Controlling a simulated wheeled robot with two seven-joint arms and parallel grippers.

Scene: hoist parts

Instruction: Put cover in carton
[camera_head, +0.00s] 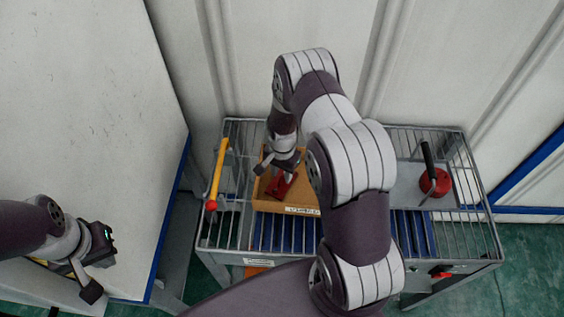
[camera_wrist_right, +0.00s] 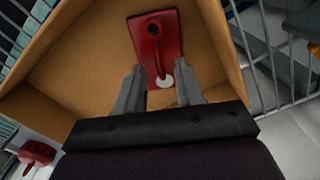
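The red cover (camera_head: 281,186) is inside the open brown carton (camera_head: 296,209) on the wire-topped cart. In the right wrist view, the cover (camera_wrist_right: 155,45) is a flat red plate with a round hole and a white disc, against the inside of the carton (camera_wrist_right: 75,65). My right gripper (camera_head: 279,166) is over the carton. In its wrist view the two fingers (camera_wrist_right: 161,92) are apart, with the cover's near end showing in the gap; I see no grip on it. My left gripper (camera_head: 99,276) is empty at the far left, its fingers apart, away from the cart.
A yellow bar with a red end (camera_head: 217,175) lies at the cart's left side. A red round part with a black handle (camera_head: 435,182) is on the right. Blue slats (camera_head: 285,234) show below the carton. My right arm hides the cart's middle.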

